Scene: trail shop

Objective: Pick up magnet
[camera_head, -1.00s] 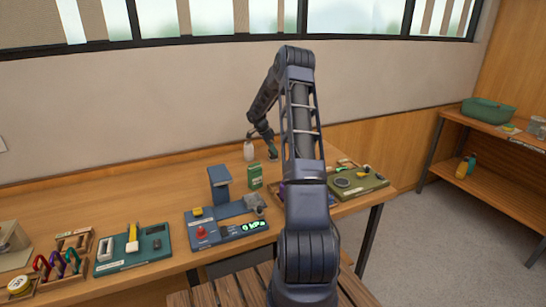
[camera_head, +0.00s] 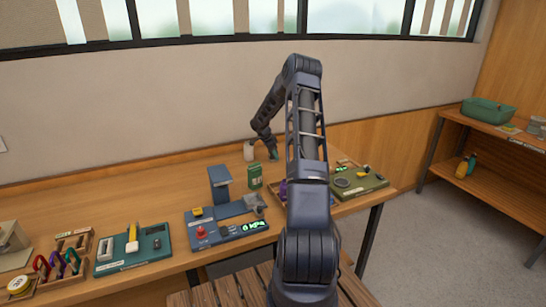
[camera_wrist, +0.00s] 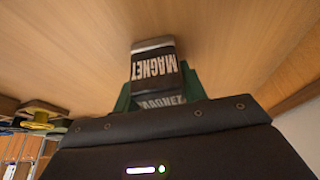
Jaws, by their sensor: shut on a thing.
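The magnet (camera_wrist: 153,66) is a dark block with white "MAGNET" lettering, upright in the wrist view just beyond the gripper body. My gripper (camera_wrist: 157,82) has its green fingers on both sides of the magnet and is shut on it. The wooden tabletop lies behind it; I cannot tell whether the magnet touches it. In the head view my gripper (camera_head: 272,154) is at the back of the workbench, and the magnet cannot be made out there.
A white bottle (camera_head: 249,151) stands left of my gripper, and a green box (camera_head: 255,175) stands nearer. A blue-grey press-like device (camera_head: 222,190), a teal tray (camera_head: 134,250) and an olive tray (camera_head: 358,184) lie along the bench. The back-left bench is clear.

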